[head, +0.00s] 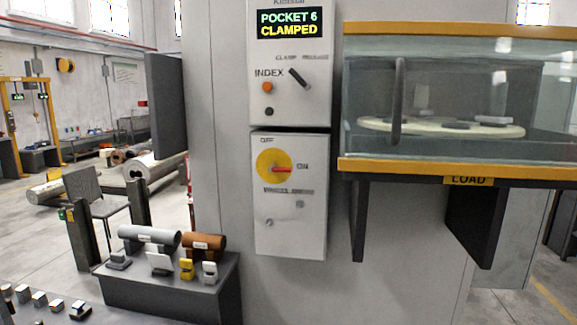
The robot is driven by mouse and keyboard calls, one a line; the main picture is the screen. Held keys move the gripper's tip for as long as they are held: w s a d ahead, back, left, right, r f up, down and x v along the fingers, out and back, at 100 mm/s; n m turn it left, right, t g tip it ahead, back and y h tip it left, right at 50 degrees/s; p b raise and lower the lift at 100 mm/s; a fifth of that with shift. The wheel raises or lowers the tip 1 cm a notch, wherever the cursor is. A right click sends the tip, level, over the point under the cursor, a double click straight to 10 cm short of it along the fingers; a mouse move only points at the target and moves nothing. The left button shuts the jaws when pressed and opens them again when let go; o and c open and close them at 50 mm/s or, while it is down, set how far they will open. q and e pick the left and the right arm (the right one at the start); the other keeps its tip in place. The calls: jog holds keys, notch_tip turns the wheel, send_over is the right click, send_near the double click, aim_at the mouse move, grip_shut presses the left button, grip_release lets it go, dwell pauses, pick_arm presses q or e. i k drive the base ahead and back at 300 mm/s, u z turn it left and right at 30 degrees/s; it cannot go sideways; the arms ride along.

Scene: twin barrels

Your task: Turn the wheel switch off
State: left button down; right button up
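The wheel switch (273,166) is a yellow disc with a red handle on the lower light-grey panel (290,225) of the machine. Its red handle points right, toward the ON label. The OFF label is above the disc, at its upper left. Small lettering below the switch is too blurred to read for certain. Neither of my grippers shows in the head view, and nothing covers the switch.
Above is a panel with a black lever (299,77), an orange button (267,87) and a display (289,23) reading "POCKET 6 CLAMPED". A glass-fronted cabinet (455,169) juts out right. A dark bench (170,295) with cylinders stands lower left. The space before the switch looks clear.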

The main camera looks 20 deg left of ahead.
aim_at(273, 167)
jog(key=i, duration=0.95)
jog(key=u, duration=1.85)
